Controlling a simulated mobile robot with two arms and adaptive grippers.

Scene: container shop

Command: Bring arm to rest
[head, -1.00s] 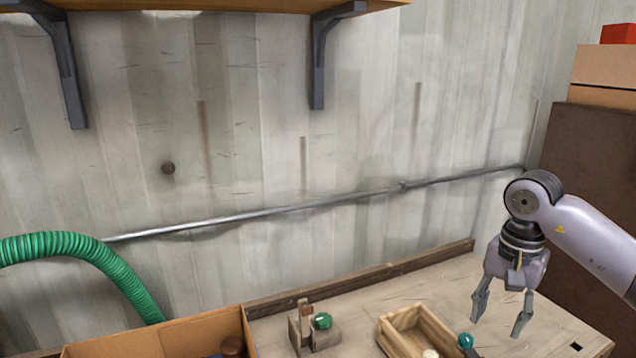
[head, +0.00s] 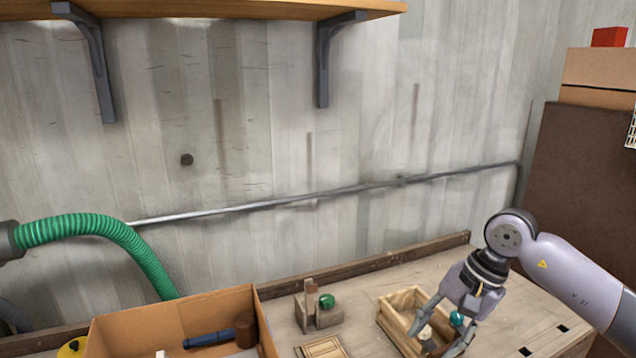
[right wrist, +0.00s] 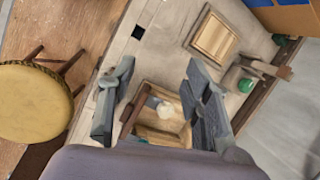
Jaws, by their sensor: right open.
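My right gripper (head: 432,342) is open, low over the small open wooden box (head: 394,297) on the workbench (head: 500,318). Its fingers cover part of the box in the head view. In the right wrist view, the open fingers (right wrist: 157,68) stand on either side of the box (right wrist: 160,138), with nothing visibly held between them. A pale round-topped object (head: 425,332) shows inside the box, and also in the right wrist view (right wrist: 165,108). A teal knob (head: 456,318) is beside the gripper, partly hidden. My left gripper is out of view.
A cardboard box (head: 175,315) holding a blue-handled mallet (head: 212,339) stands at left. A wooden tool with a green knob (head: 327,301) and a flat wooden panel (head: 322,347) lie between the boxes. A green hose (head: 95,226) arches at left. A round stool (right wrist: 35,102) stands on the floor.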

